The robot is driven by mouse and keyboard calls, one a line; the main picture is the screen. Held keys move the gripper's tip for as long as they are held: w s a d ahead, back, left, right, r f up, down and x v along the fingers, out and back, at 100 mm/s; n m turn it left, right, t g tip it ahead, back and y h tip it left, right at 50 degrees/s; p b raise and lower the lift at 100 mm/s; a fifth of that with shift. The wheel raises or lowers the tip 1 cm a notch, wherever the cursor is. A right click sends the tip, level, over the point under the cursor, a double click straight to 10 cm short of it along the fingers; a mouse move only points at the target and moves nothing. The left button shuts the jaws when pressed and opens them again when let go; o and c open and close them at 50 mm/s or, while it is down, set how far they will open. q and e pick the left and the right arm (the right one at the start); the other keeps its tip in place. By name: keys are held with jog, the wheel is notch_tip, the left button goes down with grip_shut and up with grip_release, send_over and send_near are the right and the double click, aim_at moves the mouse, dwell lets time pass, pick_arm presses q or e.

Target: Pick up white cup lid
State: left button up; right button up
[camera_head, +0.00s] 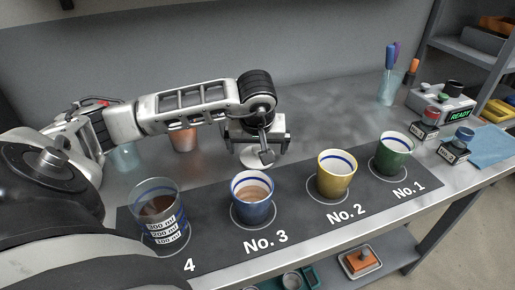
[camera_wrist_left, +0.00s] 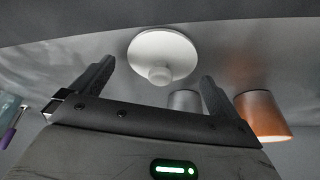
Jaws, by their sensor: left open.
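The white cup lid (camera_wrist_left: 165,50) is a round disc with a small knob. In the left wrist view it lies on the metal worktop, ahead of and between the fingers. In the head view only part of the lid (camera_head: 250,159) shows, pale under the gripper. My left gripper (camera_head: 252,149) is open, pointing down over the lid behind the row of cups. In the left wrist view the fingers of the gripper (camera_wrist_left: 156,76) stand wide apart with nothing between them; contact with the lid cannot be seen. My right gripper is not in view.
On the dark mat (camera_head: 290,222) stand a blue cup (camera_head: 253,208), a yellow cup (camera_head: 333,185), a green cup (camera_head: 391,166) and a glass beaker (camera_head: 160,190). A copper cup (camera_wrist_left: 263,118) and a grey cylinder (camera_wrist_left: 185,99) stand near the lid. A pen holder (camera_head: 390,88) is at back right.

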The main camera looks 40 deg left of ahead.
pick_arm(q)
jog(key=shift+w+a+f, duration=0.1)
jog(key=shift+a+f, duration=0.05)
jog(key=shift+f, duration=0.3)
jog(key=shift+c, duration=0.3)
jog(key=c, duration=1)
jog(key=shift+o, duration=0.2)
jog(key=shift+r, duration=0.15)
